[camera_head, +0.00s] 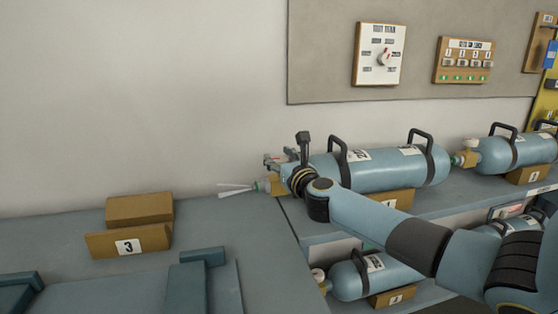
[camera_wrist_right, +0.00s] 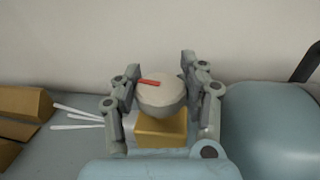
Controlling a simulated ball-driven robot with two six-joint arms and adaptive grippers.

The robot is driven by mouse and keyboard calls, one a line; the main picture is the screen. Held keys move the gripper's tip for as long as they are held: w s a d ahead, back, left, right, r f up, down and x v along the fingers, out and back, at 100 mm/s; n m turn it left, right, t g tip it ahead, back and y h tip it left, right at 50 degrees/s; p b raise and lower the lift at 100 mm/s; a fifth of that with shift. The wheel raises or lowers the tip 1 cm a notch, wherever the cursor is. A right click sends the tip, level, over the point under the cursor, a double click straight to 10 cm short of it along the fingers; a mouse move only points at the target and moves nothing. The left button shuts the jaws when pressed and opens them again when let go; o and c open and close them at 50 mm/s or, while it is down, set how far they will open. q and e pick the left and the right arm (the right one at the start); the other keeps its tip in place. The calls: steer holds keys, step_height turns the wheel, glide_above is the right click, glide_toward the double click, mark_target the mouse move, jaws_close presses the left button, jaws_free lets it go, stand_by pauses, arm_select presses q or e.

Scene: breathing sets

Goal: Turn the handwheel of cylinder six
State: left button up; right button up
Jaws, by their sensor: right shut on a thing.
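A light blue cylinder (camera_head: 385,171) with black handles lies on the upper shelf, its brass valve (camera_head: 279,185) pointing left. The valve's pale round handwheel (camera_wrist_right: 162,96) with a red mark shows in the right wrist view, above the brass valve block (camera_wrist_right: 160,130). My right gripper (camera_head: 281,160) is at this valve. In the right wrist view its fingers (camera_wrist_right: 161,92) stand on both sides of the handwheel, shut on it. In the head view the handwheel is mostly hidden by my gripper. The cylinder's number is too small to read. My left gripper is not in view.
Thin white streaks (camera_head: 236,189) fan out left from the valve. A wooden block marked 3 (camera_head: 128,246) stands on the left bench. Another cylinder (camera_head: 515,153) lies at right, and one (camera_head: 372,277) below. Wall panels (camera_head: 380,54) hang behind.

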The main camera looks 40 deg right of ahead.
steer(key=shift+s+a+f+n+y+b, duration=0.15)
steer(key=shift+n+y+b, duration=0.2)
steer(key=shift+y, duration=0.2)
steer(key=shift+d+f+n+y+b, duration=0.15)
steer(key=shift+n+y+b, duration=0.2)
steer(key=shift+y, duration=0.2)
steer(key=shift+o, duration=0.2)
steer(key=shift+a+t, duration=0.1)
steer(key=shift+t, duration=0.2)
steer(key=o, duration=1.2)
steer(key=shift+r, duration=0.2)
steer(key=v, duration=1.2)
